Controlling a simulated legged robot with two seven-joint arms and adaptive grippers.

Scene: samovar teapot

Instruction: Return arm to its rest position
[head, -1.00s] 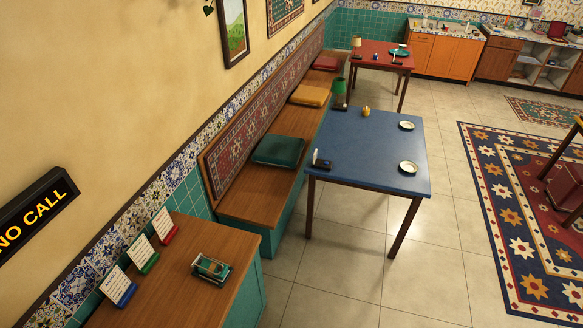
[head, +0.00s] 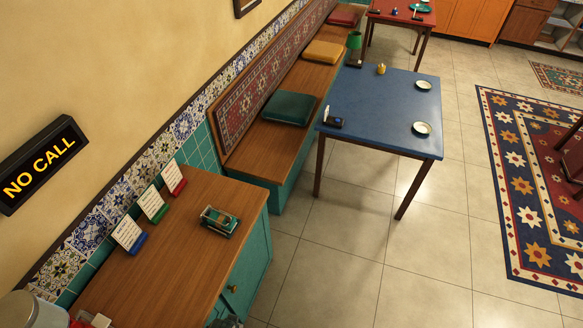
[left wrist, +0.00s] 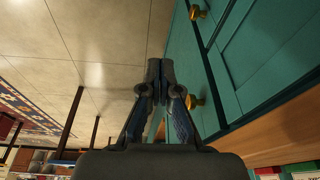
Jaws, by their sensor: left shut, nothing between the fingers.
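My left gripper (left wrist: 160,72) is in the middle of the left wrist view. Its two fingers meet at the tips and hold nothing. It is beside the teal cabinet front (left wrist: 240,60), with brass knobs close to its right; whether it touches them I cannot tell. In the head view a dark piece at the bottom edge, beside the cabinet, may be part of my left arm, but too little shows to be sure. My right gripper is in neither view.
The wooden counter (head: 180,262) holds a small green metal item (head: 219,221) and three card stands (head: 152,205). A cushioned bench (head: 262,150) runs along the wall. A blue table (head: 385,110) stands right of it. The tiled floor (head: 330,265) before the counter is clear.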

